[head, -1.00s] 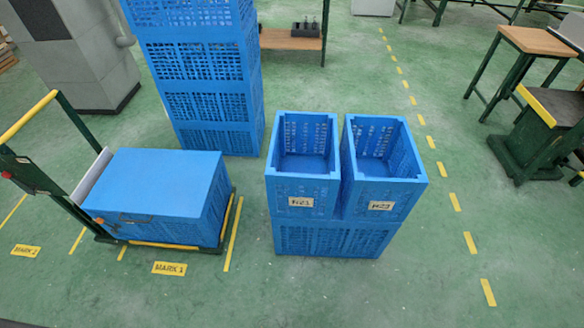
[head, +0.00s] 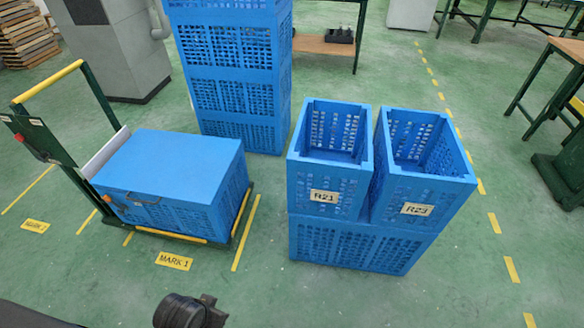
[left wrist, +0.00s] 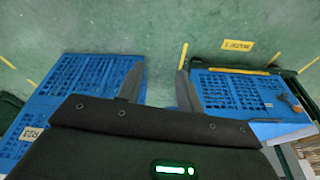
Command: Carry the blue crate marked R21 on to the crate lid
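The blue crate marked R21 (head: 322,208) is open-topped and looks empty. It stands upright on a lower blue crate (head: 350,245), beside the crate marked R23 (head: 430,190). The crate lid (head: 175,158) is a flat blue top on a crate on the cart at the left. My left gripper (left wrist: 160,78) is open and empty in the left wrist view, over floor between the stacked crates at left and the cart crate (left wrist: 235,92) at right. A dark part of my left arm shows at the head view's bottom edge. My right gripper is not in view.
The cart has a yellow-topped handle (head: 48,80) at its left. A tall stack of blue crates (head: 235,100) stands behind. Green floor is clear in front and between the cart and the crates. A MARK 1 label (head: 174,261) lies before the cart.

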